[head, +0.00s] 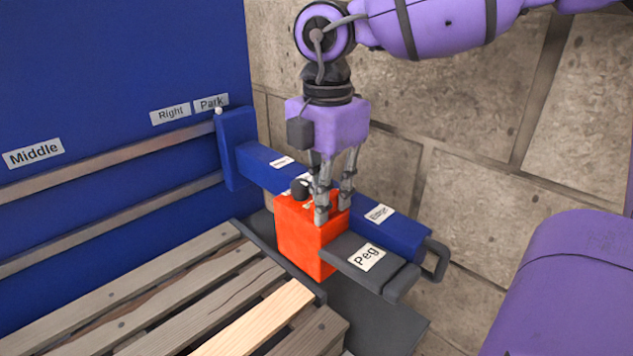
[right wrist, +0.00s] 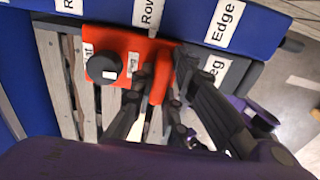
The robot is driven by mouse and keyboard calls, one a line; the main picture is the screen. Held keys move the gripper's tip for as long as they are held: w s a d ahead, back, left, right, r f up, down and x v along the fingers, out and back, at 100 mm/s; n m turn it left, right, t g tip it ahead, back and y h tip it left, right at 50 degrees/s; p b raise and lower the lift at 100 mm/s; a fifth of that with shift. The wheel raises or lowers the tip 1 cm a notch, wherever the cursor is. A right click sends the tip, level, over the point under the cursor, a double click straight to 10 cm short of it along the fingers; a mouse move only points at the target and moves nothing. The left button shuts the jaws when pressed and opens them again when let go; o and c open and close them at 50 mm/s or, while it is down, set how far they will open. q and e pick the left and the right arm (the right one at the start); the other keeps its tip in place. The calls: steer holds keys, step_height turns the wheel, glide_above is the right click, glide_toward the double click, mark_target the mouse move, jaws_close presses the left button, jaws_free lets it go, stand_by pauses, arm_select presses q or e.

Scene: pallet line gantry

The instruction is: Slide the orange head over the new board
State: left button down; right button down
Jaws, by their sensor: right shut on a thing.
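The orange head (head: 300,248) sits at the front side of the blue beam (head: 405,236), beyond the right end of the slatted pallet. It has a black knob on top, clearer in the right wrist view (right wrist: 104,68). My right gripper (head: 334,208) points down from above and is shut on the orange head, at an upright orange piece (right wrist: 160,80) between its fingers. The new board is probably the paler slat (head: 262,318) at the front of the pallet; the head is to its right, not over it. My left gripper is not in view.
A dark grey block labelled Peg (head: 368,262) juts out beside the head. The beam meets rails (head: 110,151) on a blue panel (head: 120,70) labelled Middle, Right and Park; its carriage (head: 234,150) is near Park. A stone wall (head: 470,150) stands behind.

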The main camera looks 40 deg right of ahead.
steer(key=shift+w+r, duration=0.1)
steer(key=shift+w, duration=0.35)
steer(key=c, duration=2.2)
jaws_free()
steer(key=shift+w, duration=0.1)
steer(key=o, duration=0.5)
steer(key=shift+r, duration=0.1)
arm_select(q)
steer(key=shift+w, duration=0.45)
arm_select(e)
step_height(320, 180, up, 12)
steer(key=shift+f, duration=0.15)
